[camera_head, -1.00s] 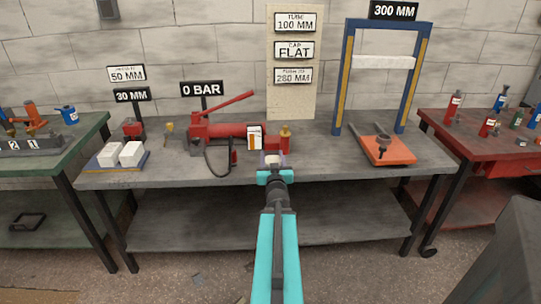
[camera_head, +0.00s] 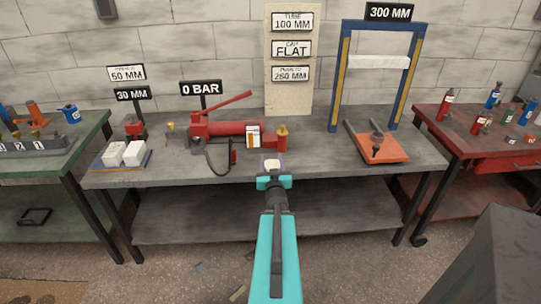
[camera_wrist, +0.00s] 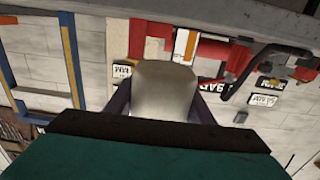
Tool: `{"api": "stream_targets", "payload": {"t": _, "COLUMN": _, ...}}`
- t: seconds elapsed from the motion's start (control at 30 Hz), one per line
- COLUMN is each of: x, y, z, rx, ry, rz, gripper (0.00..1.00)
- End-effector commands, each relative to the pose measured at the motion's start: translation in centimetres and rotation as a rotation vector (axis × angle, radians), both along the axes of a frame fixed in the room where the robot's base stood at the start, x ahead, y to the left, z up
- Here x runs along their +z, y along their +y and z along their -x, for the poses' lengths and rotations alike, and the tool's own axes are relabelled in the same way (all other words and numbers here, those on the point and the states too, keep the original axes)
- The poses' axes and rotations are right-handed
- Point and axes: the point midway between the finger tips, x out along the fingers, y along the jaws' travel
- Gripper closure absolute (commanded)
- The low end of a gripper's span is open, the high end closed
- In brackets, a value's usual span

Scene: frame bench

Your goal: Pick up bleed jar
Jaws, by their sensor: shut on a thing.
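A pale, whitish jar, which I take to be the bleed jar (camera_wrist: 163,88), sits between the dark fingers of my gripper (camera_head: 272,170) in the wrist view. My gripper is shut on it, one finger on each side. In the head view the jar (camera_head: 271,163) is a small light shape at the arm's tip, in front of the bench's front edge and below the red pump. Much of the jar is hidden by my gripper and wrist.
The grey bench (camera_head: 330,200) carries a red pump (camera_head: 215,130) with a brass-coloured fitting (camera_head: 282,137), white blocks (camera_head: 123,153), and a blue press frame (camera_head: 337,85) with an orange plate (camera_head: 385,154). A red table (camera_head: 470,148) stands right, a green one (camera_head: 62,160) left.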

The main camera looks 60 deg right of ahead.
Motion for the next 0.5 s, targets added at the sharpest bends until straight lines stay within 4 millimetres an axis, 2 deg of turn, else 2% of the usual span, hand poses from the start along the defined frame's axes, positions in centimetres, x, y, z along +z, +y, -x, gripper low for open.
{"api": "stream_targets", "payload": {"t": 0.03, "x": 0.5, "y": 0.2, "z": 0.2, "rx": -0.001, "ry": 0.001, "rz": -0.002, "gripper": 0.75}}
{"api": "stream_targets", "payload": {"t": 0.5, "x": 0.4, "y": 1.9, "z": 1.6, "rx": 0.000, "ry": 0.000, "rz": 0.000, "gripper": 0.75}}
